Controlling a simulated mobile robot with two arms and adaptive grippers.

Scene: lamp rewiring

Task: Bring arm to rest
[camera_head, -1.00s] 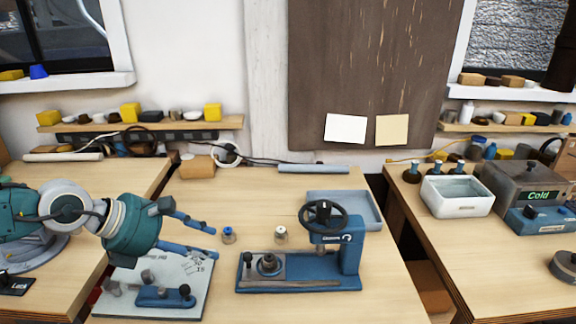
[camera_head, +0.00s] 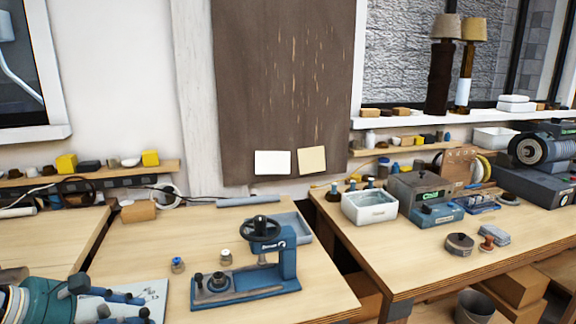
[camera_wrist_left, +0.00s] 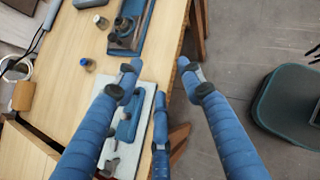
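My left gripper (camera_head: 140,305) is at the bottom left of the head view, with part of its arm cut off by the frame edge. In the left wrist view my left gripper (camera_wrist_left: 158,66) has its blue fingers spread apart with nothing between them. A pale board (camera_wrist_left: 140,130) with a small blue fixture (camera_wrist_left: 128,122) lies below the fingers on the bench. The board (camera_head: 155,290) is partly hidden behind the gripper in the head view. My right gripper is in neither view.
A blue press (camera_head: 250,272) with a handwheel stands on the middle bench (camera_head: 150,238). Two small jars stand beside it. The right bench (camera_head: 400,270) holds a white basin (camera_head: 370,208) and a grey unit reading Cold (camera_head: 425,195). Floor (camera_wrist_left: 240,60) shows beside the bench edge.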

